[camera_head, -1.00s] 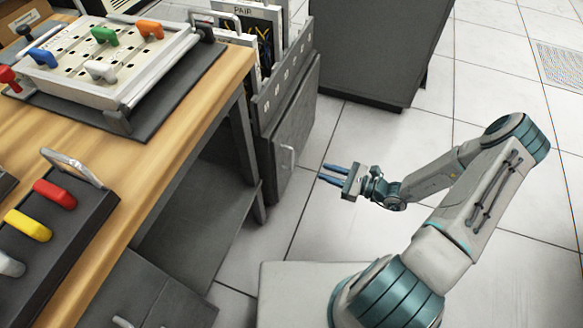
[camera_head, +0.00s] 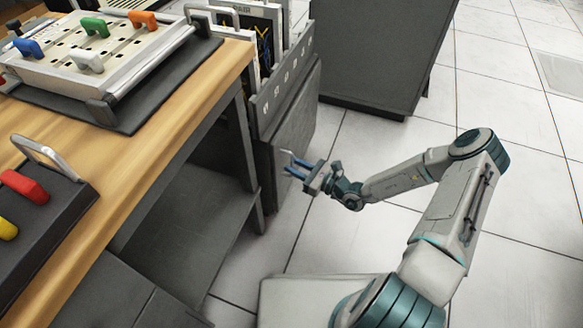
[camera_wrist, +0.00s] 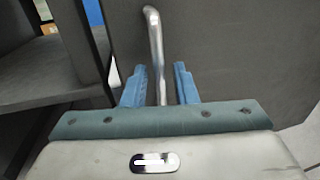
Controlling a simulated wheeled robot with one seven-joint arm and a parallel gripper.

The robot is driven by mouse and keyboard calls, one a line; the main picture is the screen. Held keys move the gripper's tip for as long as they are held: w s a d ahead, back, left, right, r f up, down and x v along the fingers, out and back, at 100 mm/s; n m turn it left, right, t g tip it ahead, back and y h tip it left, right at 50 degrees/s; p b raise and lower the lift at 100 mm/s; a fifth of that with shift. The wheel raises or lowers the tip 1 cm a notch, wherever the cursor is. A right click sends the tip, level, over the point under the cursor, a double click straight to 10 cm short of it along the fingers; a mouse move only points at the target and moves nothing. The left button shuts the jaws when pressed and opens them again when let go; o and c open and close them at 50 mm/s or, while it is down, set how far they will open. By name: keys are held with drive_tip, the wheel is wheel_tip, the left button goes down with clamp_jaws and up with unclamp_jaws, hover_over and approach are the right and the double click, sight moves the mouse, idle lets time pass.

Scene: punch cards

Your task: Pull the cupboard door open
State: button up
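The cupboard door (camera_head: 298,125) is a dark grey panel below the card rack, and it looks shut. Its bar handle (camera_wrist: 154,45) is a bright metal rod, seen in the wrist view running down between my two blue fingers. In the head view only a small part of the handle (camera_head: 286,154) shows beside the fingertips. My gripper (camera_head: 290,166) is open, with a finger on each side of the handle. A gap shows between the handle and each finger in the wrist view (camera_wrist: 160,84).
A wooden-topped bench (camera_head: 165,120) with a dark lower shelf (camera_head: 190,225) stands left of the cupboard. A punch-card device (camera_head: 95,65) with coloured handles sits on it. A dark cabinet (camera_head: 370,50) stands behind. The tiled floor right of the cupboard is clear.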

drive_tip(key=shift+w+a, duration=0.35)
drive_tip(key=shift+a, duration=0.25)
clamp_jaws()
drive_tip(key=shift+d, duration=0.1)
